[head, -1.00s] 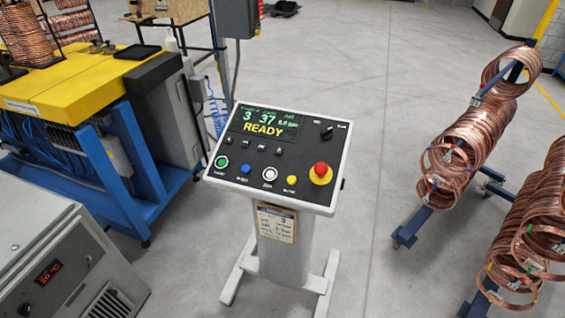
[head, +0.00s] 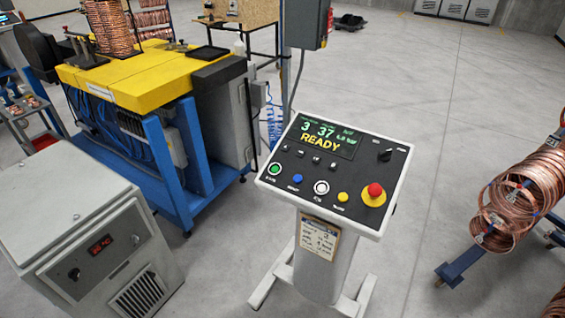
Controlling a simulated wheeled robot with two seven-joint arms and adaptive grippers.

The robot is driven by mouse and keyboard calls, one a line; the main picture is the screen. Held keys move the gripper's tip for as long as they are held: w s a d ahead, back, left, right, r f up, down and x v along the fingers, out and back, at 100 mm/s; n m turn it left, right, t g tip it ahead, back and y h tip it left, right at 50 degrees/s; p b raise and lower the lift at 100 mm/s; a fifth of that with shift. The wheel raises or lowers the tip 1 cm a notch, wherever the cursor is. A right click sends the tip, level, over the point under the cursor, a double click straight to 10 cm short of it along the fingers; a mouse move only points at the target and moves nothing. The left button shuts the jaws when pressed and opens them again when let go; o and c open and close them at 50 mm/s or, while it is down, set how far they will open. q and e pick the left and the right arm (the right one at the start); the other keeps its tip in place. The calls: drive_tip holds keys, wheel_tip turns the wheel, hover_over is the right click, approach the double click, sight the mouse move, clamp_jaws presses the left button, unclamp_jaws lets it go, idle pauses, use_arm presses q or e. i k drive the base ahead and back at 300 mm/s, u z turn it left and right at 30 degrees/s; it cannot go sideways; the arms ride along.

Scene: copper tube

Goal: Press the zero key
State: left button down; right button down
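The control panel (head: 265,181) stands on a pedestal right of centre, tilted toward me. Its display (head: 320,137) shows "3", "37" and a yellow "READY". Along its lower edge are a green-centred button (head: 275,168), a blue button (head: 297,178), a white-ringed button (head: 321,187) and a yellow button (head: 342,197). Small dark keys (head: 316,158) sit in a row under the display. The labels are too small to read surely, so I cannot confirm which is the zero key. Neither of my grippers is in view.
A red mushroom button (head: 375,190) and a black knob (head: 386,155) are on the panel's right side. A grey cabinet (head: 62,217) stands front left, a yellow-topped machine (head: 135,88) behind it. Copper coils (head: 525,190) hang at right. Floor around the pedestal is clear.

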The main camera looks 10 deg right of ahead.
sight(333, 165)
drive_tip(key=u, duration=1.45)
drive_tip(key=i, duration=1.6)
drive_tip(key=z, duration=2.5)
